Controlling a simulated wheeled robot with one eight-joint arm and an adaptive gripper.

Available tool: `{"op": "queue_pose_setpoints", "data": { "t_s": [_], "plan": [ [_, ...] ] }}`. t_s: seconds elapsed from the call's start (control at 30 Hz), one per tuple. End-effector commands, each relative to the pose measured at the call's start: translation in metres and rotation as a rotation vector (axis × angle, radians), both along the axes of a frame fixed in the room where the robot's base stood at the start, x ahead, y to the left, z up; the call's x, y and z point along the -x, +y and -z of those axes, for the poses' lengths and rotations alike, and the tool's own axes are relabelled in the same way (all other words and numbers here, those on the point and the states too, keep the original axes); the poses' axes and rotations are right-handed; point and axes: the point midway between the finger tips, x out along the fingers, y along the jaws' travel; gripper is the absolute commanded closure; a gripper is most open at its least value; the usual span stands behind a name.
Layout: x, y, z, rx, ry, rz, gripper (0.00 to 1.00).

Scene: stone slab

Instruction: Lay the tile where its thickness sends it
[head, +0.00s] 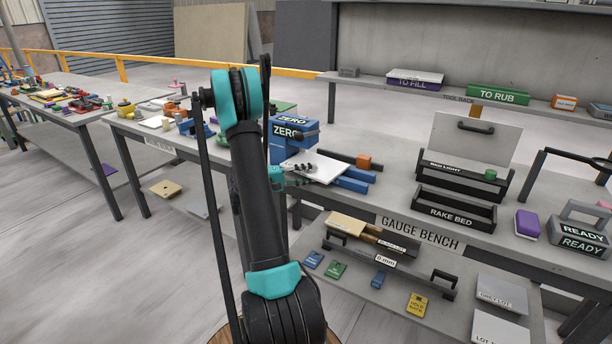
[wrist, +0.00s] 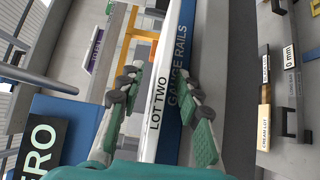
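A pale tile (head: 322,165) lies on the blue gauge rails (head: 352,183) beside the blue gauge marked ZERO (head: 290,130). In the wrist view its edge (wrist: 150,148) reads LOT TWO, and the blue strip beside it reads GAUGE RAILS. My gripper (head: 298,169) is at the tile's left end in the head view. In the wrist view my gripper (wrist: 149,78) has its green-padded fingers apart, with a gap between the tips. My arm hides part of the gauge and bench.
The gauge bench also holds a black RAKE BED tray (head: 453,212) and a READY holder (head: 580,235). Purple TO FILL (head: 415,78) and green TO RUB (head: 497,94) containers stand on the tool rack. A lower shelf has a handled 0 mm piece (head: 388,260) and coloured tags.

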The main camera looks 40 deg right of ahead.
Motion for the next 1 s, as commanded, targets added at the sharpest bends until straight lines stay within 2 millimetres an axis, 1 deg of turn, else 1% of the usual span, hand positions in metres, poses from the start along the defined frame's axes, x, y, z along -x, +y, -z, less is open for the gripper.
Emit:
{"op": "queue_pose_setpoints", "data": {
  "t_s": [0.1,0.37,0.67,0.7,0.77,0.8,1.0],
  "plan": [
    [0.0000,0.0001,0.0000,0.000,0.000,0.000,0.67],
    [0.0000,0.0002,0.0000,0.000,0.000,0.000,0.99],
    [0.0000,0.0003,0.0002,0.000,0.000,0.001,1.00],
    [0.0000,0.0003,0.0002,-0.001,0.000,0.001,0.92],
    [0.0000,0.0004,0.0002,-0.001,0.000,0.001,0.99],
    [0.0000,0.0004,0.0002,-0.001,0.000,0.001,1.00],
    [0.0002,0.0001,0.0003,-0.001,0.000,0.001,1.00]
  ]
}}
